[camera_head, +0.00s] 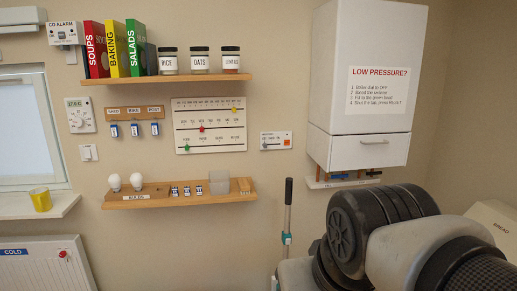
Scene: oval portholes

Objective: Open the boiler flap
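The white boiler (365,60) hangs on the wall at the upper right, with a "LOW PRESSURE?" notice (378,90) on its front. Its flap (345,150) is the lower front panel, below a thin seam. The flap looks shut. My arm fills the lower right, in front of and below the boiler. My gripper's fingers do not show.
Pipes and blue valve levers (342,175) show under the boiler. A grey pole (287,215) stands left of my arm. Shelves with binders and jars (199,60) and with bulbs (136,181) are on the wall. A radiator (45,270) is lower left.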

